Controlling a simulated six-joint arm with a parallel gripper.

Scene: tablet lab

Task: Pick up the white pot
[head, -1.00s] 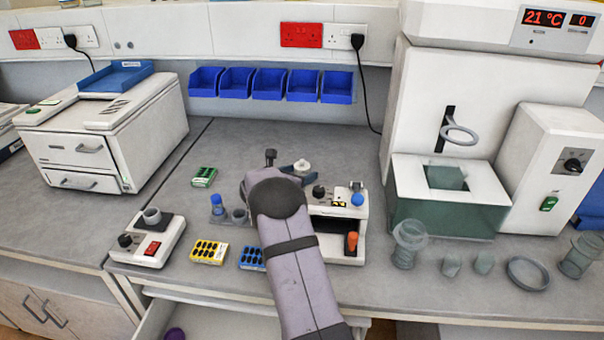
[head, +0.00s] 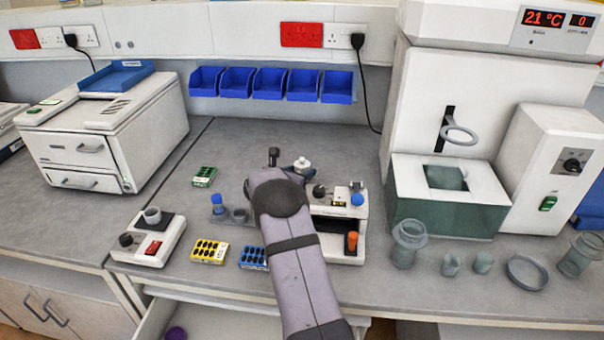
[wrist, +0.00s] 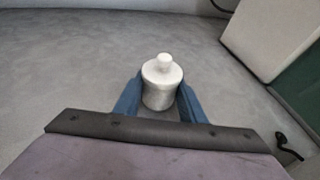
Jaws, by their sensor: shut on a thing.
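The white pot (wrist: 162,88) has a round lid with a knob. In the wrist view it stands upright between the two blue fingers of my gripper (wrist: 161,100), which are shut on its sides. In the head view the white pot (head: 302,164) shows just behind the white instrument, beyond my arm. My arm hides most of my gripper there. I cannot tell whether the pot's base touches the bench.
A white instrument (head: 336,224) with knobs stands right beside my arm. A small device with a red switch (head: 150,238) and yellow (head: 209,251) and blue (head: 252,258) blister packs lie left. A large machine (head: 450,190) and glassware stand right.

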